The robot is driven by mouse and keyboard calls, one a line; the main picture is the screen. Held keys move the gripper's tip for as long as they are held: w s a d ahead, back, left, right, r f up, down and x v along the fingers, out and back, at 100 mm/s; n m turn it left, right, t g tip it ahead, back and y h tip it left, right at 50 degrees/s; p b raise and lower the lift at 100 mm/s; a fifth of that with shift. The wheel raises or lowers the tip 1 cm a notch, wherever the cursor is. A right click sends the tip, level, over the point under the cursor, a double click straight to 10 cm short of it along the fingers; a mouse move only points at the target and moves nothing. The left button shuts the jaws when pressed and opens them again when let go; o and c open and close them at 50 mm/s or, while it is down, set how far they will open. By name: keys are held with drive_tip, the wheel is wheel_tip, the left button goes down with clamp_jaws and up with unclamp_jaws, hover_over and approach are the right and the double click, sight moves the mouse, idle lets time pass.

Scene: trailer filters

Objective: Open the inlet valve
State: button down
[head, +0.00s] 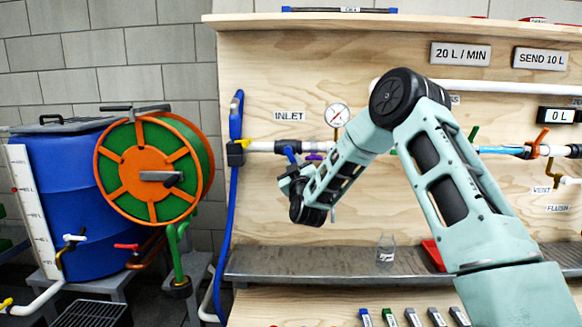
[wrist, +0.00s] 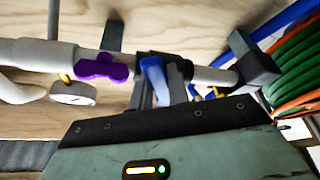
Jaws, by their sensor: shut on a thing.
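The inlet valve's blue handle (head: 290,155) sits on the white pipe just right of the blue hose, below the INLET sign (head: 289,116). In the wrist view the blue handle (wrist: 153,78) stands out across the pipe, between my two dark fingers. My gripper (wrist: 158,82) is shut on this handle. In the head view my gripper (head: 286,178) is at the handle, just below the pipe, partly hidden by my own wrist. The valve body behind the fingers is mostly covered.
A purple handle (wrist: 100,68) is close beside the fingers, with a pressure gauge (head: 337,115) nearby. A blue hose (head: 232,190) hangs at the panel's left edge, beside an orange-green hose reel (head: 150,170). A metal shelf (head: 300,265) with a glass jar (head: 386,248) lies below.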

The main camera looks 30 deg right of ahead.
sight(297, 149)
drive_tip(key=n, duration=0.1)
drive_tip(key=n+y, duration=0.2)
drive_tip(key=shift+s+d+r+n+b, duration=0.25)
drive_tip(key=shift+d+r+n+b, duration=0.05)
drive_tip(key=shift+n+b, duration=0.1)
drive_tip(key=n, duration=0.1)
drive_tip(key=n+y, duration=0.1)
drive_tip(key=n, duration=0.1)
drive_tip(key=r+n, duration=0.1)
drive_tip(key=shift+s+d+g+y+b, duration=0.25)
drive_tip(key=shift+d+g+y+b, duration=0.05)
drive_tip(key=shift+y+b, duration=0.1)
drive_tip(key=shift+s+d+r+n+g+y, duration=0.15)
drive_tip(key=shift+r+n+g, duration=0.2)
drive_tip(key=shift+n, duration=0.65)
drive_tip(key=shift+w+r+n+g+y, duration=0.1)
drive_tip(key=shift+r+n+g+y, duration=0.15)
drive_tip(key=shift+n, duration=0.75)
drive_tip(key=shift+s+d+r+n+g+y, duration=0.1)
drive_tip(key=shift+r+n+g, duration=0.3)
drive_tip(key=shift+n, duration=0.6)
drive_tip(key=c, duration=1.3)
unclamp_jaws()
drive_tip(key=shift+c, duration=0.2)
drive_tip(key=b+v, duration=0.2)
drive_tip(key=v, duration=1.5)
drive_tip(key=shift+s, duration=0.2)
